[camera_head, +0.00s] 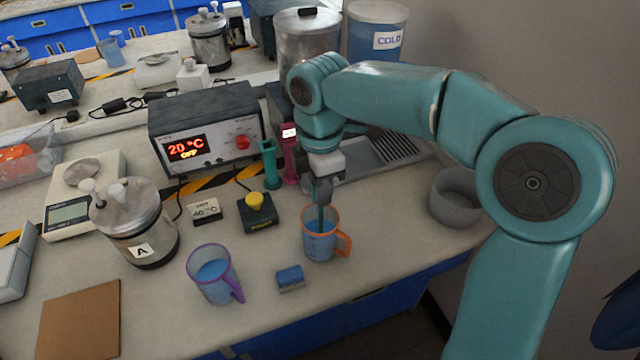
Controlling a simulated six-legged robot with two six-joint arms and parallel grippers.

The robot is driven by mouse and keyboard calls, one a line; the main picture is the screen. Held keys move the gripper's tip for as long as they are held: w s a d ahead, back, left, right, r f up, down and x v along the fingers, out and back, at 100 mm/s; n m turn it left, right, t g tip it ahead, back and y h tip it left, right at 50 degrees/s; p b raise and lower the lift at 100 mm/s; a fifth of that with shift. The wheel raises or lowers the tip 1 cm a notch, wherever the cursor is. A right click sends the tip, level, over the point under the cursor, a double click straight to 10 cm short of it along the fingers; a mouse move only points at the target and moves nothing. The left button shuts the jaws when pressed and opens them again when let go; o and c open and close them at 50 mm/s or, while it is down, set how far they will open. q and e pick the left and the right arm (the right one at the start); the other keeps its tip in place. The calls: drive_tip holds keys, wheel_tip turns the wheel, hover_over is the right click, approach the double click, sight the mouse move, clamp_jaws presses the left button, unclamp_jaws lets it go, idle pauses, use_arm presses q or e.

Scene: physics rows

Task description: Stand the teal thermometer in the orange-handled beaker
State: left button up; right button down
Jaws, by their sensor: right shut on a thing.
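The orange-handled beaker (312,249) stands on the bench near its front edge, with blue liquid inside and its handle to the right. My right gripper (322,196) is directly above it, pointing down, shut on the thin teal thermometer (321,216). The thermometer hangs about upright, and its lower part is inside the beaker's rim. I cannot tell whether its tip touches the bottom. The gripper hides the thermometer's upper part. My left gripper is not in view.
A purple-handled beaker (213,278) and a blue block (290,279) stand close by on the left. A teal holder (270,166) and a magenta holder (290,165) are behind, beside the heater unit (205,135). A grey bowl (456,203) is at right.

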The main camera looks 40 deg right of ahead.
drive_tip(key=c, duration=0.8)
unclamp_jaws()
drive_tip(key=shift+c, duration=0.2)
wheel_tip(320, 180, up, 16)
drive_tip(key=p, duration=0.3)
drive_tip(key=shift+r+p, duration=0.2)
drive_tip(key=shift+p, duration=0.15)
